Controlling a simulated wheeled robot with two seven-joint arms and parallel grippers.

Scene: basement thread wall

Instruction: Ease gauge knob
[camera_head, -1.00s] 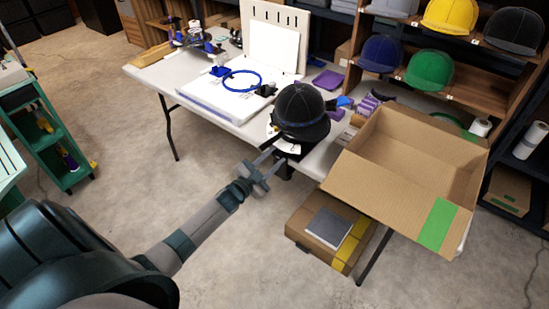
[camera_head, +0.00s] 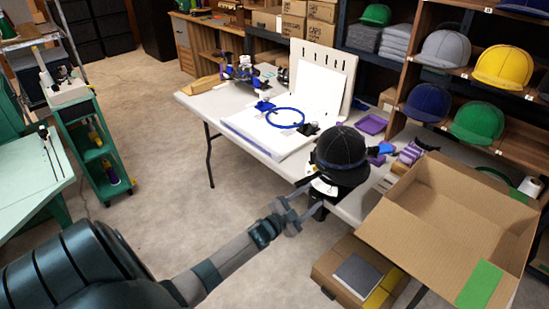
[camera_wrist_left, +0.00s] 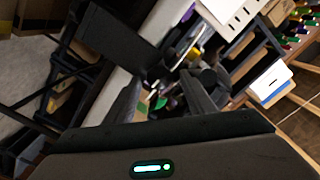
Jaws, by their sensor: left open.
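A black cap (camera_head: 341,148) with a blue band around it sits on a dark stand at the table's near edge. A white plate with dark marks (camera_head: 324,187) shows below the cap, partly behind my fingers. A blue part (camera_head: 384,148) sticks out to the right of the cap. I cannot tell which part is the gauge knob. My left gripper (camera_head: 318,191) is open at the near left side of the stand, with its fingers pointing toward it. In the left wrist view, both fingers (camera_wrist_left: 165,82) are spread apart with no object clearly held between them. My right gripper is not in view.
The white table (camera_head: 199,101) carries a blue ring (camera_head: 285,118) on a white sheet and purple trays (camera_head: 371,124). An open cardboard box (camera_head: 487,207) stands close right of the stand. Another box (camera_head: 335,268) is below. Floor on the left is clear up to a green cart (camera_head: 101,153).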

